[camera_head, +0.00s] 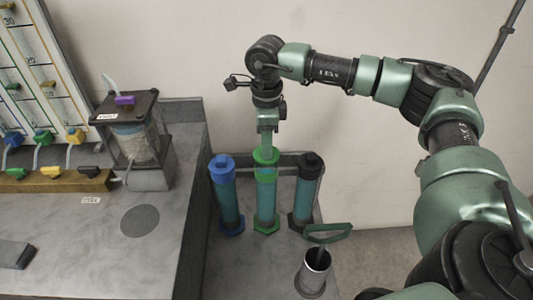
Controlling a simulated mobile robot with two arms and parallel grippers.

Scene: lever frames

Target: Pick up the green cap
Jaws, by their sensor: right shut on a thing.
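The green cap (266,155) sits at the top of the middle tube (267,195), which has a green base. My right gripper (267,143) comes down from above and is shut on the green cap. Its fingers are small here, and I cannot tell whether the cap is seated on the tube or slightly lifted. My left gripper is not in view.
A blue-capped tube (225,195) stands close on the left and a dark-capped tube (305,190) close on the right. A metal cylinder (313,271) with a green handle (328,233) stands in front. A clear-walled device (133,140) is on the left bench.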

